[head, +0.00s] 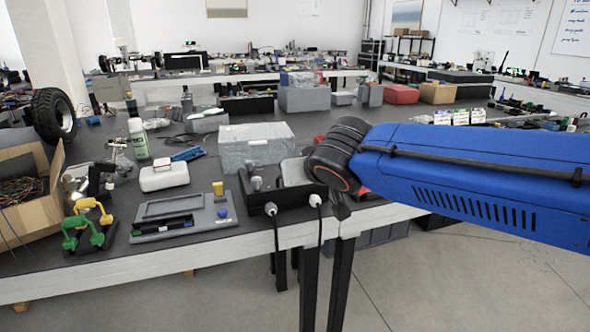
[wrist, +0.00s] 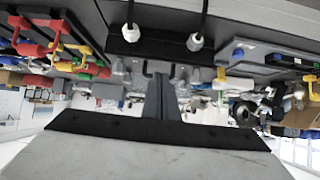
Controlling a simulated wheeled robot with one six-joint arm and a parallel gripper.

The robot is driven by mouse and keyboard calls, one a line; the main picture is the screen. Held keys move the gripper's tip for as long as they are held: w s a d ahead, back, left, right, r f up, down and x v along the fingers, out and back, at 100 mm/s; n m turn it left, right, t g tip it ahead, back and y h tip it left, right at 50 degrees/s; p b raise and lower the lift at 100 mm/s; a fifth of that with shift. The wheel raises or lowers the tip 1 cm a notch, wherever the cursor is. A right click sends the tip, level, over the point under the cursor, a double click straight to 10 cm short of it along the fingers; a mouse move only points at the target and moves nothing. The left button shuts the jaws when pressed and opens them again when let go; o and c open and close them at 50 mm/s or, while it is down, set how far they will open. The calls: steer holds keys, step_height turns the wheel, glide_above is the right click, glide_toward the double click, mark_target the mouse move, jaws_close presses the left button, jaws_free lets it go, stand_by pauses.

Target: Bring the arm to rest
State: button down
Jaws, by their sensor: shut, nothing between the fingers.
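My blue arm (head: 480,170) comes in from the right in the head view and ends at a dark round joint over the front edge of the workbench (head: 130,262). My gripper is mostly hidden behind that joint there. In the wrist view, the dark fingers of my gripper (wrist: 165,80) show near the middle, shut and empty. That view shows the bench upside down. A black box with two white cable plugs (head: 285,205) stands at the bench edge close to my arm's end; it also shows in the wrist view (wrist: 155,40).
Green and yellow clamps (head: 88,225) and a cardboard box (head: 35,190) are at left. Open floor (head: 450,280) lies below my arm.

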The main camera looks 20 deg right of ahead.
steer(key=s+d+f+g, duration=0.3)
steer(key=s+f, duration=0.4)
steer(key=s, duration=0.3)
steer(key=s+d+f+g, duration=0.3)
steer(key=s+d+f, duration=0.2)
steer(key=s+f, duration=0.3)
steer(key=shift+s, duration=0.85)
stand_by(0.8)
